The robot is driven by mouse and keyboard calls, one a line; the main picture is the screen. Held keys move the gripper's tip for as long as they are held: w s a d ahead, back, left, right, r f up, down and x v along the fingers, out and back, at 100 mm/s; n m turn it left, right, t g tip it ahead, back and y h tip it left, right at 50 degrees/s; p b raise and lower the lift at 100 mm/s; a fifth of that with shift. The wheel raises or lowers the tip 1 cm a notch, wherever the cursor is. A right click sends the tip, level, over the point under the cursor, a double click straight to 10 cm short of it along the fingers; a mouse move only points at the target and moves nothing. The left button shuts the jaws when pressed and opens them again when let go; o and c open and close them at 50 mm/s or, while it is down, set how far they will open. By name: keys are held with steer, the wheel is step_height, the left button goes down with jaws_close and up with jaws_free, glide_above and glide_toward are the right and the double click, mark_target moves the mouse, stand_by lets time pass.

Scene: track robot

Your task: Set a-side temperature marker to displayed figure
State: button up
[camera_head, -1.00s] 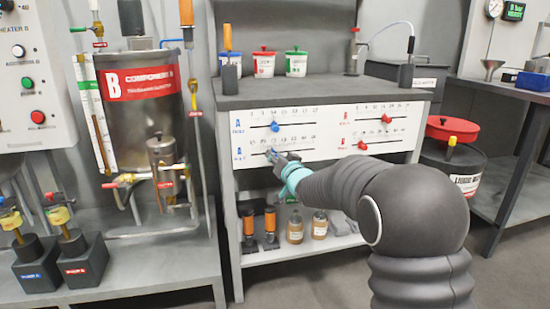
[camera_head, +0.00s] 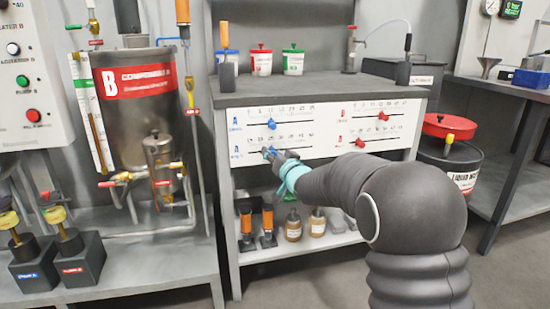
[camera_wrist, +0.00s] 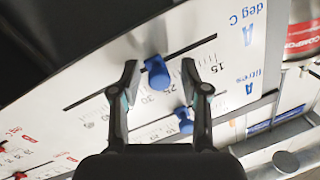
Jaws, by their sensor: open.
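The white slider panel (camera_head: 325,135) is on the front of the bench. In the wrist view, the blue marker (camera_wrist: 157,72) sits on the slot labelled A deg C, among scale figures partly hidden by the marker and fingers. My gripper (camera_wrist: 160,68) is open, with one fingertip on each side of this marker and a visible gap to both. In the head view, my gripper (camera_head: 274,156) is at the lower left slot, partly covering its marker. A second blue marker (camera_wrist: 184,120) is on the A litres slot, close to one finger.
Red markers (camera_head: 383,116) are on the right half of the panel. A small green-lit display (camera_head: 511,9) is at upper right. The heater panel (camera_head: 22,80) is at far left. Orange-handled tools and jars stand on the shelf (camera_head: 335,240) below.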

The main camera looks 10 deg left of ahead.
steer(key=v, duration=1.2)
steer(key=s+d+f+g+h, duration=0.1)
steer(key=d+f+g+h, duration=0.1)
steer(key=f, duration=0.3)
steer(key=s+d+f+g+h, duration=0.1)
steer(key=d+f+h, duration=0.2)
steer(key=f, duration=0.2)
steer(key=s+d+f+g+h+p, duration=0.1)
steer(key=s+d+f+g+h, duration=0.25)
steer(key=s+d, duration=0.4)
steer(key=s+d+r+g+p, duration=0.2)
steer(key=s+d+r+g, duration=0.1)
steer(key=s, duration=0.9)
steer(key=s+d+r+g+p, duration=0.1)
steer(key=s+d+r+g, duration=0.15)
steer(key=s, duration=0.95)
steer(key=s+d+r+m+t+p, duration=0.1)
steer(key=s+r+t+p, duration=0.1)
steer(key=s+r, duration=0.3)
steer(key=shift+w+p+v, duration=0.2)
steer(key=shift+p+v, duration=0.3)
steer(key=shift+v, duration=0.7)
